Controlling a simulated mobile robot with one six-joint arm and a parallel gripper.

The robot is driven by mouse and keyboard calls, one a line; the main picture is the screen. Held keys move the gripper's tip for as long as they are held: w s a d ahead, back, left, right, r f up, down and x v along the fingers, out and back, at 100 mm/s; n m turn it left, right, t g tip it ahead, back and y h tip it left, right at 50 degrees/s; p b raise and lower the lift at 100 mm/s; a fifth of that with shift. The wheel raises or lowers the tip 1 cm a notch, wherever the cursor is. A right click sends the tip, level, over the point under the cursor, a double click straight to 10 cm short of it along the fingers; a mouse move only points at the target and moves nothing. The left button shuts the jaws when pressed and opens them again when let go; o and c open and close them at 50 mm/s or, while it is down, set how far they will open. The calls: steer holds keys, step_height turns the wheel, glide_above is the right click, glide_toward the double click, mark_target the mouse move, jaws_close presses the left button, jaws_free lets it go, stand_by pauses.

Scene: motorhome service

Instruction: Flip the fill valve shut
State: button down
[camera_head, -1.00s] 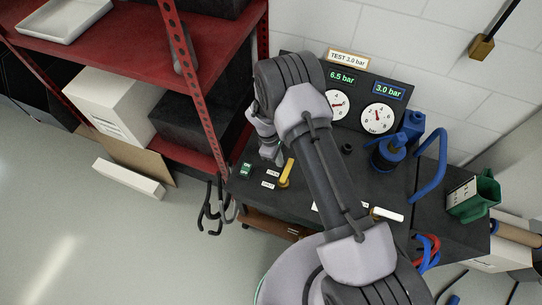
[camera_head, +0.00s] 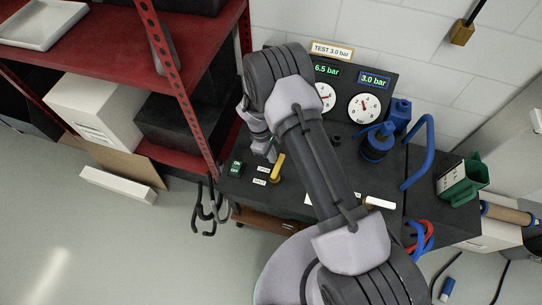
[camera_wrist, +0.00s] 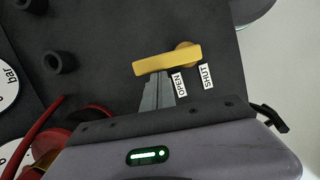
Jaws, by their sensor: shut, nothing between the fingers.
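The fill valve has a yellow lever (camera_head: 278,167) on the dark bench top, beside two small white labels. In the wrist view the yellow lever (camera_wrist: 160,62) lies crosswise, its round pivot near its right end and its free end to the left. The OPEN label (camera_wrist: 179,84) and SHUT label (camera_wrist: 207,77) sit below and right of it. My gripper (camera_wrist: 157,80) is shut and empty, its fingertips at the near long side of the lever. I cannot tell whether they touch it. In the head view my gripper (camera_head: 269,153) is partly hidden by my wrist.
A gauge panel (camera_head: 350,92) stands behind the bench, reading 6.5 bar and 3.0 bar. A green ON/OFF switch (camera_head: 235,168) is left of the valve. A blue pump-like unit (camera_head: 377,142) and green jug (camera_head: 466,181) are at right. A red shelf (camera_head: 190,105) stands close at left.

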steer(key=d+m, duration=0.1)
steer(key=m, duration=0.1)
steer(key=d+m+b, duration=0.1)
steer(key=m, duration=0.1)
steer(key=shift+s+d+g+y, duration=0.1)
steer(key=shift+d+g+y, duration=0.05)
steer(key=shift+g+y, duration=0.2)
steer(key=d+m, duration=0.1)
steer(key=m, duration=0.1)
steer(key=s+d+m+y, duration=0.1)
steer(key=m, duration=0.1)
steer(key=shift+s+m+g+b, duration=0.1)
steer(key=shift+m+g+b, duration=0.15)
steer(key=shift+m+b, duration=0.15)
steer(key=m, duration=0.1)
steer(key=s+d+m, duration=0.1)
steer(key=m, duration=0.1)
steer(key=m+y, duration=0.1)
steer(key=shift+s+d, duration=0.25)
steer(key=shift+s, duration=0.15)
steer(key=shift+s+d+m+y, duration=0.2)
steer(key=shift+s+m, duration=0.3)
steer(key=shift+m, duration=0.55)
steer(key=shift+s+d+m+y, duration=0.1)
steer(key=shift+s+m+y, duration=0.25)
steer(key=shift+m, duration=0.7)
steer(key=shift+s, duration=0.15)
steer(key=p+v, duration=0.5)
steer(key=v, duration=1.2)
steer(key=shift+r, duration=0.25)
